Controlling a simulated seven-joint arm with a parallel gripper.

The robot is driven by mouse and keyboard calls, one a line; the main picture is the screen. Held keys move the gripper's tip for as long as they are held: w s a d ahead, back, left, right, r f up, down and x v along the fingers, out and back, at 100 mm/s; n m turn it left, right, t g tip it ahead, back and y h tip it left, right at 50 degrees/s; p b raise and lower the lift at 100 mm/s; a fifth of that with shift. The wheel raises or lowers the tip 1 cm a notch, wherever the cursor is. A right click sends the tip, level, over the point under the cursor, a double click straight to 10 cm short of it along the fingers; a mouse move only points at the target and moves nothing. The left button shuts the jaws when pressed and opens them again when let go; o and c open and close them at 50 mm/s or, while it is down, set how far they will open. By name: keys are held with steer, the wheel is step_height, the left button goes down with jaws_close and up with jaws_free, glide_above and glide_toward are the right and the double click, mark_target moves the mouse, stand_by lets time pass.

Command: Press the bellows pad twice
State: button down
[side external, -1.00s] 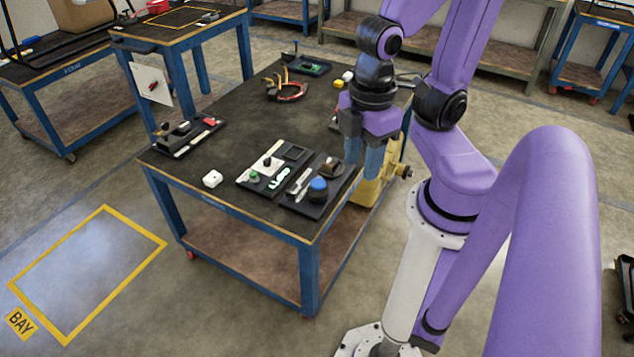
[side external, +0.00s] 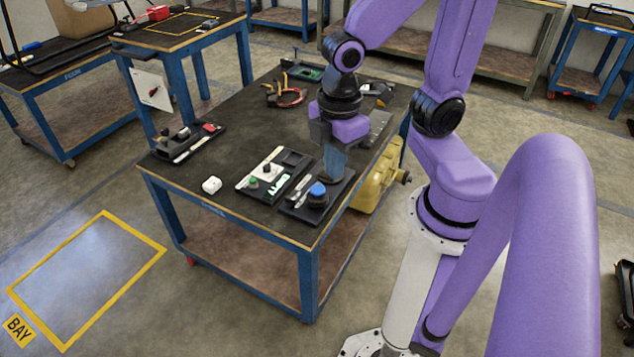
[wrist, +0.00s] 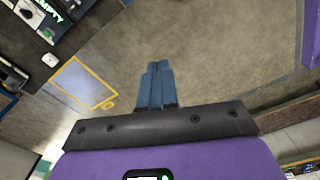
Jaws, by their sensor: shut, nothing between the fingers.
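A dark panel (side external: 296,209) at the table's near corner carries a blue round cap (side external: 318,189) on a dark round body. A dark brownish round part sits behind the cap and is now mostly hidden by my fingers. No label shows which of these is the bellows pad. My gripper (side external: 329,179) points down just behind the blue cap, over the brownish part; I cannot tell whether it touches. In the wrist view my blue fingers (wrist: 158,66) are closed together and empty, with floor behind them.
Beside that panel is another (side external: 265,188) with a green button and a lit green display. A small white block (side external: 212,185) and a panel with a red part (side external: 188,142) lie to the left. Red-and-black cables (side external: 286,96) lie farther back. A yellow container (side external: 375,185) stands beside the table.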

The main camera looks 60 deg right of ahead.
steer(key=w+d+f+n, duration=0.1)
steer(key=w+d+f, duration=0.25)
steer(key=w, duration=0.45)
steer(key=n, duration=0.4)
glide_above(317, 189)
step_height(317, 189, down, 13)
steer(key=shift+d+f, duration=0.1)
step_height(317, 189, down, 14)
steer(key=shift+r, duration=0.1)
steer(key=shift+f, duration=1.05)
